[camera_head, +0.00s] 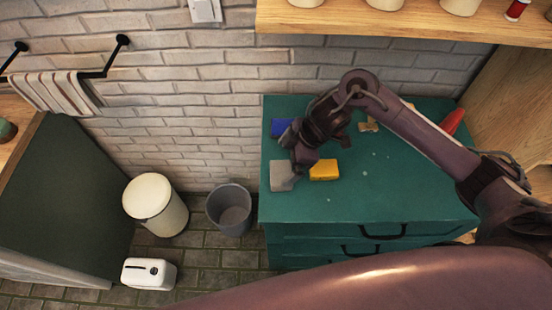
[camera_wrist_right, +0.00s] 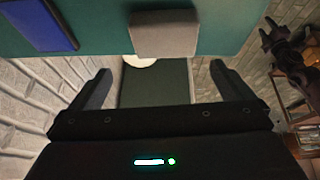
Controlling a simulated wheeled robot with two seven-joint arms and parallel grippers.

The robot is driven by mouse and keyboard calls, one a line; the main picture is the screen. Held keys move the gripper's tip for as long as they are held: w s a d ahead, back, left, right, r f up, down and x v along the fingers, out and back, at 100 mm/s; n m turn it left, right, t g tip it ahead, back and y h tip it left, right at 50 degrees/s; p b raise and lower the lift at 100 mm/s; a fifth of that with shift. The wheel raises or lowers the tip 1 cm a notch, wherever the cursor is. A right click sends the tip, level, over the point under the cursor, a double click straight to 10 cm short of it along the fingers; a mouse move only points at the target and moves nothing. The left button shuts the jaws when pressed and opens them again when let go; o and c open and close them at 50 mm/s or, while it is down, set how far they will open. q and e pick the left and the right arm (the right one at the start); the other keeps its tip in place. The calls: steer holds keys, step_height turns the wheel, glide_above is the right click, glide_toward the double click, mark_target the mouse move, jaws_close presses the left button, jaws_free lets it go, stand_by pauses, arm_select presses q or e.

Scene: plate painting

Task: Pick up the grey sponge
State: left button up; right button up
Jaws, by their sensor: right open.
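The grey sponge (camera_head: 282,176) lies on the green dresser top near its left front corner, beside a yellow sponge. In the right wrist view the grey sponge (camera_wrist_right: 163,34) is at the top middle, beyond the fingertips and between their lines. My right gripper (camera_head: 298,165) hangs over the dresser just above and right of the grey sponge in the head view. In the wrist view its fingers (camera_wrist_right: 160,78) are spread, with nothing between them. A dark jointed shape at the right of the wrist view looks like my left arm; its jaws are unclear.
The yellow sponge (camera_head: 324,171) lies right of the grey one. A blue flat item (camera_head: 281,127) lies behind it near the brick wall. A red object (camera_head: 453,121) is at the far right. A grey bin (camera_head: 230,209) and white bin (camera_head: 155,205) stand left of the dresser (camera_head: 390,200).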

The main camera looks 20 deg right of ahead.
mark_target(284, 172)
steer(key=shift+s+d+f+g+p, duration=0.15)
steer(key=shift+s+d+f+p, duration=0.1)
steer(key=shift+f, duration=0.2)
steer(key=shift+s+d+f+g+p, duration=0.15)
steer(key=shift+s+d+f+p, duration=0.1)
steer(key=shift+f, duration=0.2)
steer(key=p+x, duration=0.1)
steer(key=x, duration=0.3)
steer(key=shift+w+f, duration=0.2)
steer(key=shift+f, duration=0.25)
arm_select(q)
steer(key=shift+s+r, duration=0.25)
steer(key=shift+r, duration=0.35)
steer(key=shift+s+r, duration=0.2)
steer(key=shift+r, duration=0.35)
arm_select(e)
steer(key=c, duration=1)
